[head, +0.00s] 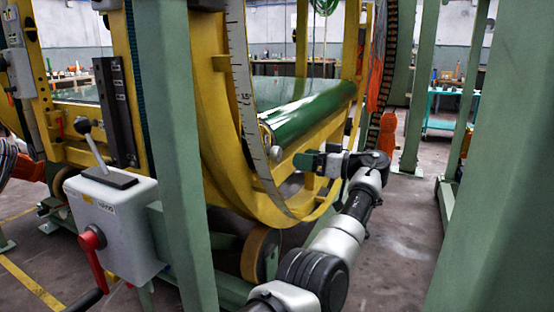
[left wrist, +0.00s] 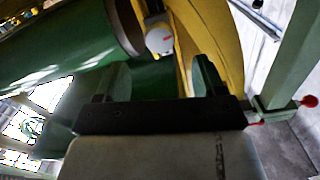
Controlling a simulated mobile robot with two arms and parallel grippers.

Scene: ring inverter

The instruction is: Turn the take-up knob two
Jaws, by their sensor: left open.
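A small round pale grey knob (head: 275,153) sticks out from the yellow ring frame near the end of the green roller. The knob appears clear of the fingers. My right gripper is not in view.
The green roller (head: 310,112) lies inside the yellow ring frame (head: 222,130). A green post (head: 172,120) stands left of the ring. A grey control box (head: 115,215) with a red-handled lever is at the lower left. Open floor (head: 400,240) lies to the right.

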